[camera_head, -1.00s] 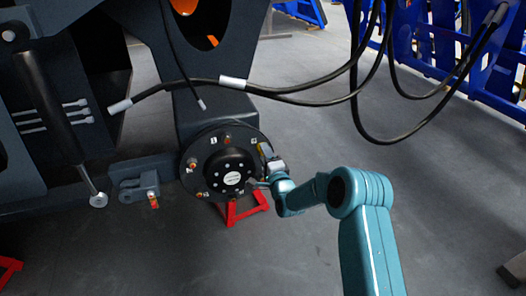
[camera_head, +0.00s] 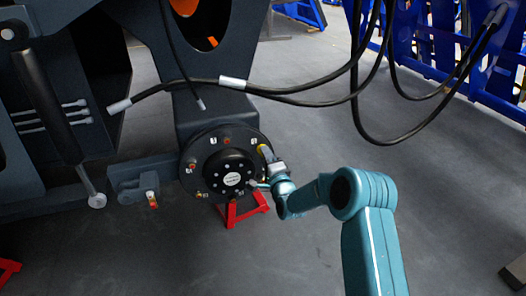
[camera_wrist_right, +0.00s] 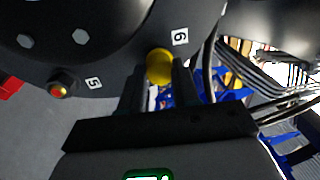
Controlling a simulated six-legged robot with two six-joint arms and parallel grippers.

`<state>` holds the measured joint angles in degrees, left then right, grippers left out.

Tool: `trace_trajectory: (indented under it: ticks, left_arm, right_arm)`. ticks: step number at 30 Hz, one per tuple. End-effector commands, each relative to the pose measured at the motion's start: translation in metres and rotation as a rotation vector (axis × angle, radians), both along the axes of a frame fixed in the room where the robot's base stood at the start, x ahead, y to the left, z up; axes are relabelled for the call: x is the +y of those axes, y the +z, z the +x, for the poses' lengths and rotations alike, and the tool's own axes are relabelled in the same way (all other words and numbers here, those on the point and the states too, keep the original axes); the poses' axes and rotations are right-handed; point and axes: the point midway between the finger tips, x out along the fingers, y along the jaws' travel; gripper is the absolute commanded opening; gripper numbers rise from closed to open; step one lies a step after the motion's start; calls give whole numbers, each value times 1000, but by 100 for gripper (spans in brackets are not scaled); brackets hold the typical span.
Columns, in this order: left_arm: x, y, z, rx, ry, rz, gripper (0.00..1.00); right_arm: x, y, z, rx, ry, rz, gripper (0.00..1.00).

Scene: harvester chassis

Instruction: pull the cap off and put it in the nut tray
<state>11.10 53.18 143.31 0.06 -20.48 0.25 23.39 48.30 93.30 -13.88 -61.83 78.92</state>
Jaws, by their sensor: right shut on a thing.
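The yellow cap (camera_wrist_right: 160,66) is between the fingers of my right gripper (camera_wrist_right: 160,88) in the right wrist view, beside the label 6 at the rim of the black wheel hub (camera_wrist_right: 110,50). My right gripper is shut on the cap. In the head view, my right gripper (camera_head: 266,160) is at the right edge of the round hub (camera_head: 205,150), with a bit of yellow at its tip. I cannot tell whether the cap is still seated on its stud. My left gripper and the nut tray are not in view.
Several studs with copper-coloured nuts ring the hub; one nut (camera_wrist_right: 62,85) is near label 5. A red stand (camera_head: 240,208) is below the hub. Black hoses (camera_head: 300,95) hang above my right arm.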

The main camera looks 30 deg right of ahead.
Motion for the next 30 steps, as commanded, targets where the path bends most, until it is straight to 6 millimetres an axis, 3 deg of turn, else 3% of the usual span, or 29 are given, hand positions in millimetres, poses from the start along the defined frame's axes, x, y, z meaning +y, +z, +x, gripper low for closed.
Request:
trace_trajectory:
  ticks: [21,30]
  left_arm:
    - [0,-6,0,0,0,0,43]
    - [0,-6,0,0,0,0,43]
  right_arm:
    - [9,-3,-39,2,0,0,14]
    - [11,-3,-44,1,0,0,14]
